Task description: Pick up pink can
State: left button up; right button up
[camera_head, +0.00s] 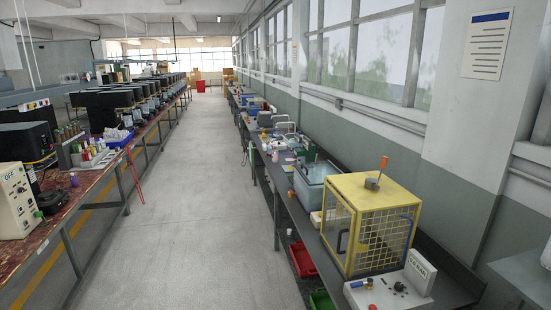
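A small pink item (263,136) stands on the right-hand bench, some way down the aisle. It is too small to tell whether it is a can. A small purple item (74,180) stands on the left-hand bench, near the front, and its kind is also unclear. Neither of my grippers is in view.
A clear concrete aisle (193,220) runs between the left bench (60,210) and the right bench (300,222). A yellow mesh cage (372,222) and a control box (393,288) stand at the right front. A red bin (302,259) sits low under the right bench.

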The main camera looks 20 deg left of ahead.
aim_at(274, 153)
jog(key=u, duration=0.35)
jog(key=k, duration=0.9)
jog(key=u, duration=1.05)
jog(key=i, duration=5.95)
jog(key=z, duration=0.2)
jog(key=i, duration=1.95)
jog(key=z, duration=0.35)
jog(key=i, duration=1.6)
jog(key=z, duration=1.55)
jog(key=i, duration=0.95)
jog(key=z, duration=1.05)
